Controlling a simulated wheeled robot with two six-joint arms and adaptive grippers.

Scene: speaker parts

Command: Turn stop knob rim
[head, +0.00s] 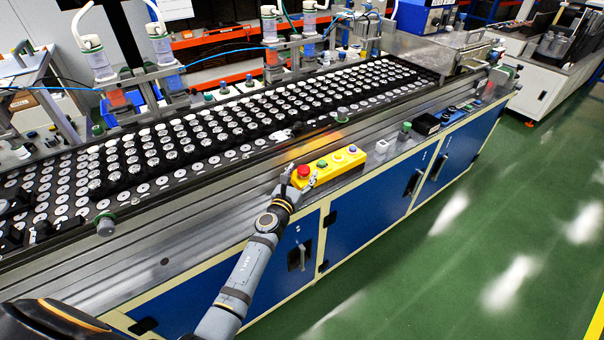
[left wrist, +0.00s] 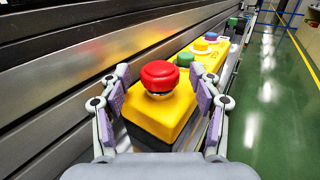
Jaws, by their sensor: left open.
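The stop knob (head: 303,171) is a red mushroom button on the near left end of a yellow control box (head: 339,161). In the left wrist view the red knob (left wrist: 160,76) stands upright on the yellow box (left wrist: 150,112), near the middle of the picture. My left gripper (left wrist: 160,92) is open, with one purple-padded finger on each side of the knob and visible gaps between pads and rim. In the head view my left gripper (head: 302,179) is at the knob, partly covering the box's left end. My right gripper is not in view.
The box carries several other buttons, including a green one (head: 322,164). A conveyor (head: 200,140) full of speaker parts runs behind it, edged by metal rails. Blue cabinets (head: 375,210) stand below. The green floor (head: 480,230) at right is clear.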

